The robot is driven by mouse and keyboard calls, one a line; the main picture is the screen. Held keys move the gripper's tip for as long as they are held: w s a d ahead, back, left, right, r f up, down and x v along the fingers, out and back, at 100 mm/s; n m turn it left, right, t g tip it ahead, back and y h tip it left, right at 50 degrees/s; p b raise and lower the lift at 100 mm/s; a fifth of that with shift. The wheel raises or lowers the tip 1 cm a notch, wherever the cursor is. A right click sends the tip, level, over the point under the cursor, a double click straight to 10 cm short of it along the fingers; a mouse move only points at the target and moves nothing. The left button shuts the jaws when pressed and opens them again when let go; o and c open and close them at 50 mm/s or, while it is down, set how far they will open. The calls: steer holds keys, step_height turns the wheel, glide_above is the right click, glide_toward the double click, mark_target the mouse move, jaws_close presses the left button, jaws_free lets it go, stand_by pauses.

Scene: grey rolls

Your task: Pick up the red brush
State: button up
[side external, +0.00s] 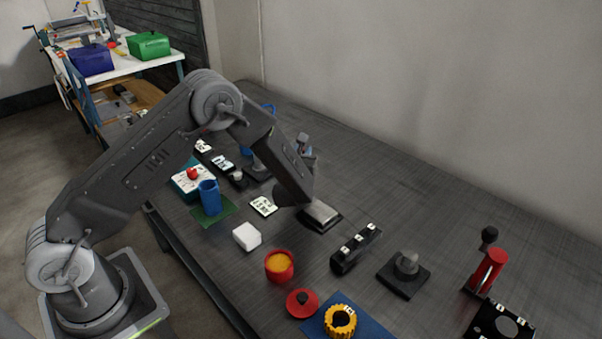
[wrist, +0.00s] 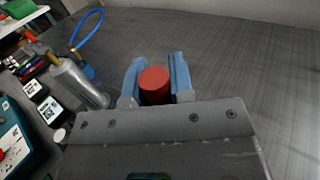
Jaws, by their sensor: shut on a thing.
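In the wrist view, the red brush (wrist: 154,86) shows as a red cylinder with a round top; its bristles are hidden. My gripper (wrist: 157,88) has its two blue fingers on the left and right sides of it, shut on it. In the side external view, my arm hides the red brush and most of my gripper; I cannot tell its height above the table.
A silver cylinder (wrist: 80,85) stands left of my gripper, near a blue hose (wrist: 88,28). On the table are a red cup (side external: 279,266), a white cube (side external: 246,236), a blue cup (side external: 209,196) and a red-handled stand (side external: 487,270). The table along the wall is clear.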

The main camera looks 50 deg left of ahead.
jaws_close()
steer(key=shift+r, duration=0.1)
step_height(320, 180, up, 10)
stand_by(0.3)
stand_by(0.4)
steer(key=s+d+m+t+h, duration=0.2)
steer(key=s+d, duration=0.4)
steer(key=s, duration=0.6)
steer(key=m+h, duration=0.1)
steer(key=h, duration=0.1)
steer(key=shift+s+d+h, duration=0.3)
steer(key=shift+h, duration=0.1)
stand_by(1.3)
